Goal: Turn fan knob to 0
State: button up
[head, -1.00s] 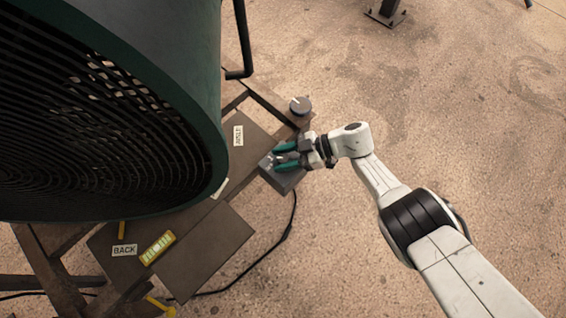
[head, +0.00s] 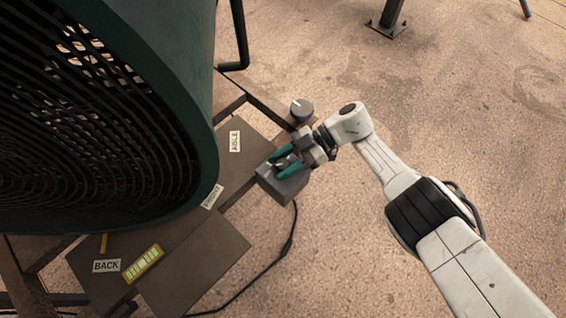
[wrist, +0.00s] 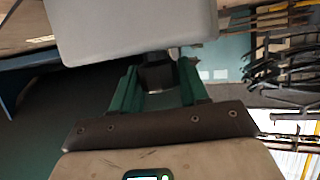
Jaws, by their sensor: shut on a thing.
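A large dark green fan (head: 165,60) with a black grille fills the left of the head view. A grey control box (head: 285,189) is at the edge of the brown boards beside it. My gripper (head: 282,162), with green fingers, is shut on a dark knob (wrist: 157,74) on this box, in the wrist view. The grey box (wrist: 130,28) also fills the top of that view. The fingers hide much of the knob, and I cannot read its pointer or any scale. A round grey dial (head: 301,108) with a white mark stands just behind the gripper, apart from it.
Labels reading AISLE (head: 235,142) and BACK (head: 106,266) lie on the boards, with a yellow level (head: 143,264) near the latter. A black cable (head: 285,249) runs down from the box across the floor. Open concrete floor lies to the right.

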jog(key=shift+r, duration=0.15)
jog(key=o, duration=1)
jog(key=shift+c, duration=0.2)
jog(key=b+v, duration=0.3)
jog(key=v, duration=0.7)
jog(key=shift+d, duration=0.45)
jog(key=shift+w, duration=0.15)
